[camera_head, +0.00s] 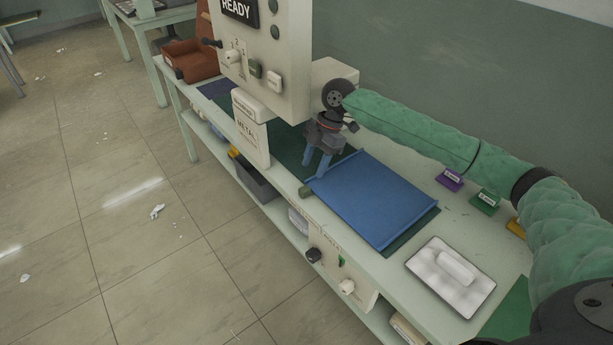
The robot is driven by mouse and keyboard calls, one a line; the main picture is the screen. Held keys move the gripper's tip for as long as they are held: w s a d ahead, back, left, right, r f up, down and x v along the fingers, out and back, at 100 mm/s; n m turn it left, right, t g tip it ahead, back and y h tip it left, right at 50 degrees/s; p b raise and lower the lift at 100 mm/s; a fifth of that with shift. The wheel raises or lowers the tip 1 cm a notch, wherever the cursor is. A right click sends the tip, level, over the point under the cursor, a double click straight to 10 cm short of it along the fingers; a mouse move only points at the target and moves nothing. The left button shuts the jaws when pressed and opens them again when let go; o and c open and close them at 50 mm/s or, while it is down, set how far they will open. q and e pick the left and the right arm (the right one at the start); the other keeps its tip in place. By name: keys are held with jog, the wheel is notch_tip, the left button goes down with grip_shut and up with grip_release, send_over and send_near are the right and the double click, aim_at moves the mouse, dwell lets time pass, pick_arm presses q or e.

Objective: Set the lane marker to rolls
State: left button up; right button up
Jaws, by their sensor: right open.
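My right gripper (317,165) reaches in from the right in its green sleeve. Its two blue fingers point down, apart and empty, over the bench by the far-left corner of a blue tray (372,198). I cannot tell which thing is the lane marker. My left gripper is out of view.
A tall machine (270,60) reading READY stands at the left of the bench. A front panel (340,270) carries knobs and a green lever. A white plate with a block (451,277) lies near right. Bins (256,180) sit on the lower shelf. The floor at left is mostly clear.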

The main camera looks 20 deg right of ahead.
aim_at(305, 187)
jog(key=shift+s+a+f, duration=0.15)
jog(key=shift+a+f, duration=0.2)
jog(key=shift+f, duration=0.2)
jog(key=shift+p+x, duration=0.5)
jog(key=shift+x, duration=0.75)
jog(key=x, duration=0.3)
jog(key=shift+d+p, duration=0.1)
jog(key=shift+p, duration=0.2)
jog(key=shift+f, duration=0.45)
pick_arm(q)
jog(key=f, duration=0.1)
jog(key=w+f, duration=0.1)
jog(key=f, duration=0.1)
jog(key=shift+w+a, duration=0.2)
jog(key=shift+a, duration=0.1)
pick_arm(e)
jog(key=shift+s, duration=0.1)
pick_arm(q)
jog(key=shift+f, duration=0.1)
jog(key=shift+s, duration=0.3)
pick_arm(e)
grip_shut()
